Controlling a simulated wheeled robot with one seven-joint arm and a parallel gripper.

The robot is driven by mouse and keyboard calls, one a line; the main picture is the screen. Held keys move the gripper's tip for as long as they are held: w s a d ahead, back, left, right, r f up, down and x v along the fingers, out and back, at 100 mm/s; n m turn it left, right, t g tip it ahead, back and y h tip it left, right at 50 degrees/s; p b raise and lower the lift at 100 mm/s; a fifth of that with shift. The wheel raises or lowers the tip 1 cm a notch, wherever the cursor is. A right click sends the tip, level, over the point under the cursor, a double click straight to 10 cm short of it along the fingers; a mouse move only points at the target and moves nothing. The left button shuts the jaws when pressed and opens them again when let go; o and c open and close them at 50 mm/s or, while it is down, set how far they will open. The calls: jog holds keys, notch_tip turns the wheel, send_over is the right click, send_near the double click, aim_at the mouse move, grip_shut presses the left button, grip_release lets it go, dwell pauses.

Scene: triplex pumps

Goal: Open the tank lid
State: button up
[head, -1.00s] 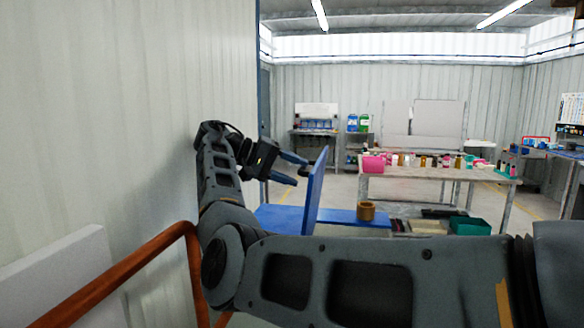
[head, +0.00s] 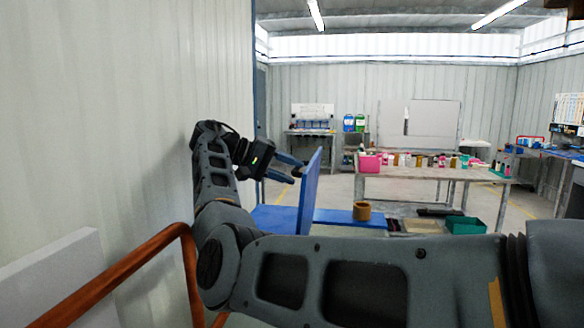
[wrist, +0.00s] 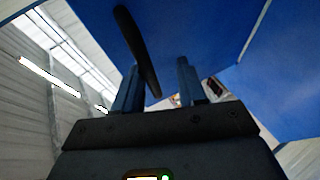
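The blue tank lid (head: 309,192) stands raised, nearly upright, at the middle of the head view. The blue tank top (head: 275,218) shows below and beside it. My gripper (head: 297,171) is at the left face of the lid, with its two fingers apart. In the wrist view the lid (wrist: 215,25) fills the upper part. A dark curved handle (wrist: 137,48) on it runs down between the fingers of my gripper (wrist: 156,78), closer to the left finger. I cannot tell whether a finger touches the handle.
A brown ring-shaped part (head: 362,210) sits on the blue surface right of the lid. An orange rail (head: 110,280) and a corrugated wall (head: 130,110) are close on the left. A worktable (head: 425,176) with bottles and a pink box (head: 370,163) stands behind.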

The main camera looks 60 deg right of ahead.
jog(key=s+d+r+b, duration=0.4)
jog(key=s+d+r, duration=0.2)
jog(key=s+r, duration=0.4)
jog(key=shift+r, duration=0.5)
dwell(0.3)
